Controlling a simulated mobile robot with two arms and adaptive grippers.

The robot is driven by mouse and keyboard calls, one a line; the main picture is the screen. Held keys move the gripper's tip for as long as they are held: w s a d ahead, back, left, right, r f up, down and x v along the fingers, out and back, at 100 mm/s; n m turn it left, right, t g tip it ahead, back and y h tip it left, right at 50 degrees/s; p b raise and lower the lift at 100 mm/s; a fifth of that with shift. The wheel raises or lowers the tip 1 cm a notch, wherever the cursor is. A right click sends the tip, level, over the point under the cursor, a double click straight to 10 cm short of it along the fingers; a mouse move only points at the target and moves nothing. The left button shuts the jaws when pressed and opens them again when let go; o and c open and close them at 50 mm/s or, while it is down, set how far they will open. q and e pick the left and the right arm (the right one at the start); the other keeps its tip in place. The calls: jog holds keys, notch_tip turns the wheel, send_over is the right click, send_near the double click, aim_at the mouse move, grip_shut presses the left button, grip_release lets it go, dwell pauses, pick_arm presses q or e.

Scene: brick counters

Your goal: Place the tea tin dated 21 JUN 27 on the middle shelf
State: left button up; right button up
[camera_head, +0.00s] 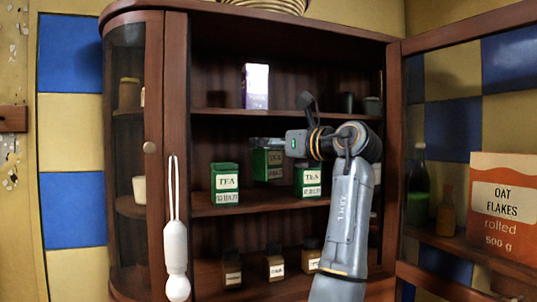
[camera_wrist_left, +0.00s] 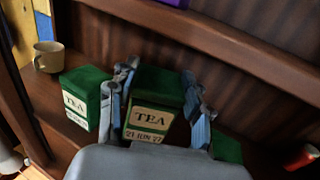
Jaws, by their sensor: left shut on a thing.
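A green tea tin (camera_head: 268,165) with a white label is in my left gripper (camera_head: 268,141). In the left wrist view its label reads TEA, 21 JUN 27, and the fingers (camera_wrist_left: 160,88) close on both sides of this tin (camera_wrist_left: 150,118). In the head view the tin is upright inside the cabinet, and its base appears a little above the middle shelf (camera_head: 265,205). Another green tea tin (camera_head: 225,181) stands on that shelf to the left. A third tea tin (camera_head: 311,181) stands to the right, partly behind my arm. My right gripper is out of view.
A purple-and-white box (camera_head: 255,86) stands on the upper shelf. Small labelled jars (camera_head: 275,264) stand on the lower shelf. A white object (camera_head: 176,245) hangs at the cabinet's left front. The open door at right holds an oat flakes box (camera_head: 502,212). A mug (camera_wrist_left: 48,56) is left of the tins.

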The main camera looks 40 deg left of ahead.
aim_at(276, 164)
pick_arm(q)
jog(key=shift+d+f, duration=0.15)
jog(key=shift+f, duration=0.4)
notch_tip(276, 164, down, 2)
jog(key=shift+f+p, duration=0.25)
jog(key=shift+p, duration=0.9)
jog(key=shift+a+f, duration=0.25)
jog(key=shift+f, duration=0.2)
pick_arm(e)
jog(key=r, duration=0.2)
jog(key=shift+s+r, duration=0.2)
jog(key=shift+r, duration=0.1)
pick_arm(q)
jog(key=shift+d, duration=0.1)
jog(key=o, duration=0.9)
jog(key=shift+f, duration=0.1)
jog(key=shift+o, duration=0.2)
